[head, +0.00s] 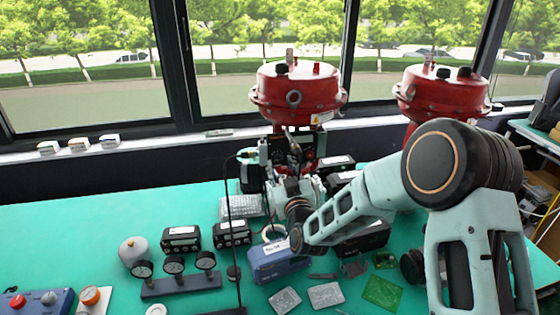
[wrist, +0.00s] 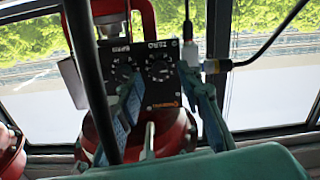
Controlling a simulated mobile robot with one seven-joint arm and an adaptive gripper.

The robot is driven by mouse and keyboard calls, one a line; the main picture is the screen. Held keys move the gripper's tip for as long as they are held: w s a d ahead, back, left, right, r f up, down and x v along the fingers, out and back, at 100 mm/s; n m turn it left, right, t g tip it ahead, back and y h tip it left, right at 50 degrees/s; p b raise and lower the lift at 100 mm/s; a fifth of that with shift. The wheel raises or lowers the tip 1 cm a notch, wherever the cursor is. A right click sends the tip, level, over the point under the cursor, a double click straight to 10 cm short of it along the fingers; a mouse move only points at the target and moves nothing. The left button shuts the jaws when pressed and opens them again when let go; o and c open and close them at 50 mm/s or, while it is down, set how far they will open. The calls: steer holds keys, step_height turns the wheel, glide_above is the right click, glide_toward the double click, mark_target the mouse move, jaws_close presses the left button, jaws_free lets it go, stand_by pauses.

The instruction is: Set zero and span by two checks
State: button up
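The positioner's black panel (wrist: 152,88) faces me in the wrist view, with its lettering upside down. It carries the SPAN knob (wrist: 121,72) at left and the ZERO knob (wrist: 159,70) at right. My gripper (wrist: 160,78) is open, its two blue fingers spread either side of the ZERO knob. Gaps show between fingers and knob; I cannot tell how far off the panel the tips are. In the head view my gripper (head: 296,178) is at the left red actuator (head: 298,92), below its dome. There the panel and fingertips are hard to make out.
A black cable crosses the wrist view close to the left finger. A second red actuator (head: 444,92) stands at right. The green bench (head: 60,225) holds a gauge row (head: 180,284), a blue box (head: 276,262), meters and boards.

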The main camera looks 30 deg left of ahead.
steer(key=shift+x, duration=1)
steer(key=shift+c, duration=0.5)
jaws_close()
